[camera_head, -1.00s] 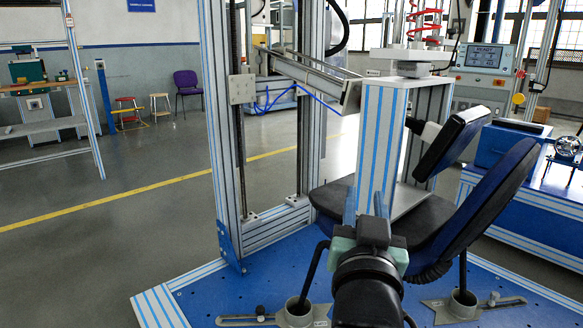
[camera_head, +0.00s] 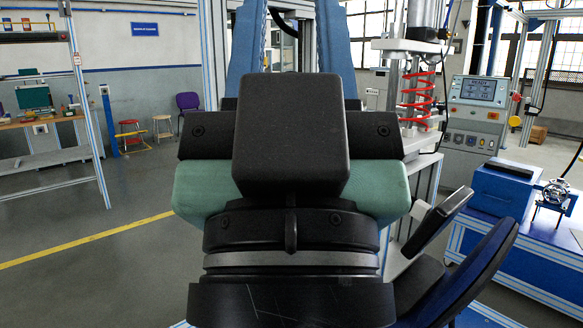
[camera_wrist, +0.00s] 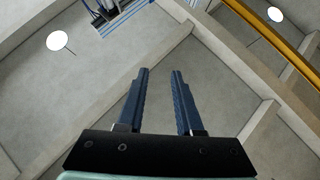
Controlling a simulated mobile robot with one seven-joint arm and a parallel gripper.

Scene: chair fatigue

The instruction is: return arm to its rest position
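My gripper (camera_head: 289,22) fills the middle of the head view, close to the camera, with its black and green body and two blue fingers pointing up. The fingers are apart, with nothing held between them. In the wrist view the gripper (camera_wrist: 160,74) shows the same gap, with only the concrete ceiling behind it. My arm hides much of the test frame and chair behind it.
A dark blue chair (camera_head: 468,272) stands low at the right, partly hidden. A control panel (camera_head: 475,110) and a blue machine (camera_head: 503,190) are behind it. Open grey floor (camera_head: 100,270) lies at the left. Ceiling beams (camera_wrist: 255,130) show overhead.

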